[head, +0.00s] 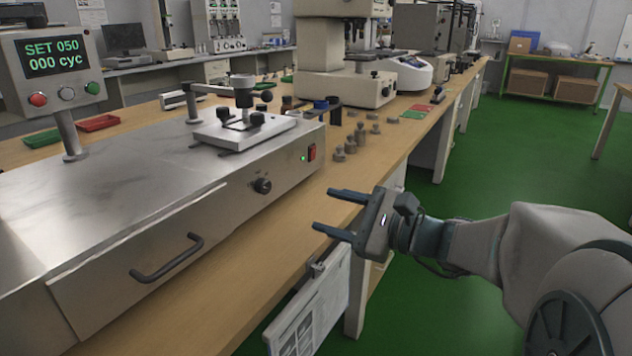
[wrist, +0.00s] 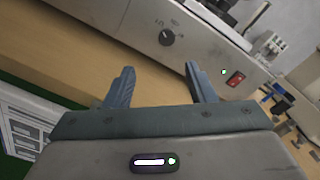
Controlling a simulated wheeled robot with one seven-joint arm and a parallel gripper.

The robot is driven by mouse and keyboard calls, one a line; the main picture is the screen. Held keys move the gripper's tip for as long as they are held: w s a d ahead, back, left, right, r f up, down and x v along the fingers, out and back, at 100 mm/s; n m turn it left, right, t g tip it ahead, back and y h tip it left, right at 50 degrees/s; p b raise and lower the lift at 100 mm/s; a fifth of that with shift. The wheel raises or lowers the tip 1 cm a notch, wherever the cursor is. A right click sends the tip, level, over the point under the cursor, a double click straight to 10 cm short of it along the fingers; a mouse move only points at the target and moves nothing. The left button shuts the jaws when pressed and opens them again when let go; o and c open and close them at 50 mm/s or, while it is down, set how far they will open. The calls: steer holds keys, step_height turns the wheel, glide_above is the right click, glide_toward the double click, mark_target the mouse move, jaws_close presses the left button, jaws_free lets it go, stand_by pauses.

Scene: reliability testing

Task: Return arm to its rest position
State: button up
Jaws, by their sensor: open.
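My gripper (head: 330,212) is open and empty, with its two dark fingers pointing left over the front edge of the wooden bench (head: 340,182). In the head view my arm reaches in from the right, above the green floor. In the wrist view my gripper (wrist: 158,85) has its fingers apart with nothing between them. The steel test machine (head: 262,184) lies beyond the fingers. Its knob (wrist: 167,38) and red switch (wrist: 236,79) show in the wrist view.
A display box (head: 55,68) reading "SET 050 000 cyc" stands at the left. Several small weights (head: 351,146) stand on the bench behind my gripper. A document holder (head: 312,310) hangs at the bench edge below the fingers.

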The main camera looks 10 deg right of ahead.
steer(key=s+a+r+n+g+h+p, duration=0.2)
steer(key=s+r+n+g+h+p, duration=0.25)
steer(key=p, duration=0.45)
steer(key=s+a+r+n+g+h+p, duration=0.1)
steer(key=s+a+r+n+g+p, duration=0.15)
steer(key=s+n+p, duration=0.4)
steer(key=s+d+r+n+h+p, duration=0.2)
steer(key=d+r+n+h+p, duration=0.1)
steer(key=p, duration=0.6)
steer(key=s+d+r+n+h+p, duration=0.2)
steer(key=d+r+n+h+p, duration=0.2)
steer(key=d+r+p, duration=0.3)
step_height(320, 180, up, 2)
steer(key=h+p, duration=0.1)
steer(key=p, duration=0.1)
steer(key=shift+s+g+p, duration=0.3)
steer(key=shift+s+g, duration=0.1)
steer(key=shift+h, duration=0.25)
steer(key=c, duration=0.3)
steer(key=shift+a, duration=0.15)
